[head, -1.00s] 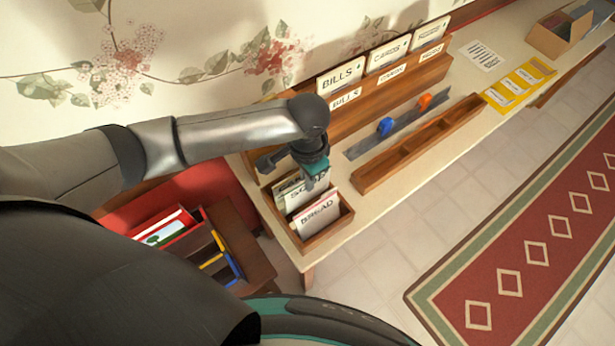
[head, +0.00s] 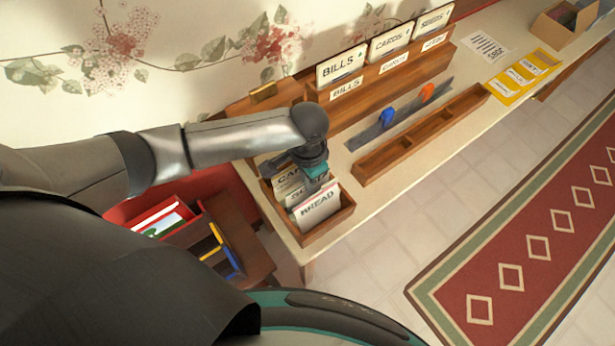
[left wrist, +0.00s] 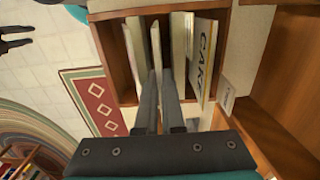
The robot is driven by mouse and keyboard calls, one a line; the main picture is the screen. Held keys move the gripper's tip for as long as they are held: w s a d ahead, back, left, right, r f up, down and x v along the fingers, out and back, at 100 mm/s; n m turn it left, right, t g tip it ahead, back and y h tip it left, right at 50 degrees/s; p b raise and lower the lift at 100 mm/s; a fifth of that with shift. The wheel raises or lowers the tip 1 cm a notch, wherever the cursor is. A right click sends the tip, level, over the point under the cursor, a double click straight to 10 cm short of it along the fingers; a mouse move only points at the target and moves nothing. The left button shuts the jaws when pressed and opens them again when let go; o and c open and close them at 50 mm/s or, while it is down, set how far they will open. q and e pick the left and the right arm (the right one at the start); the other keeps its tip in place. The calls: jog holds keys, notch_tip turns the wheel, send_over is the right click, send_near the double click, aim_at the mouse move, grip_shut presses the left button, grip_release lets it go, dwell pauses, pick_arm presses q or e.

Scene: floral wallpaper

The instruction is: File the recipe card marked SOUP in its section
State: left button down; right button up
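A wooden recipe box (head: 335,228) stands at the table's near left corner. It holds upright cards: one lettered BREAD (head: 320,206) in front, one whose partly covered lettering looks like SOUP (head: 297,196) behind it, and one starting CA (head: 286,180) at the back. The left wrist view shows that one as CAKE (left wrist: 207,45). My left gripper (head: 318,180) points down into the box, between the BREAD and CAKE cards. In the left wrist view its fingers (left wrist: 160,80) close on a thin pale card (left wrist: 156,42) seen edge-on; its lettering is hidden.
A wooden sorter (head: 375,80) with BILLS, CARDS and SEEDS cards stands behind the box. A rail (head: 400,112) with blue and orange pieces and an empty divided tray (head: 420,140) lie to the right. A cardboard box (head: 565,22) is at the far right.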

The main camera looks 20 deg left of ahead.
pick_arm(q)
jog(key=shift+f, duration=0.25)
jog(key=c, duration=1)
grip_release()
jog(key=shift+o, duration=0.2)
notch_tip(320, 180, up, 15)
jog(key=p, duration=0.2)
jog(key=shift+r, duration=0.15)
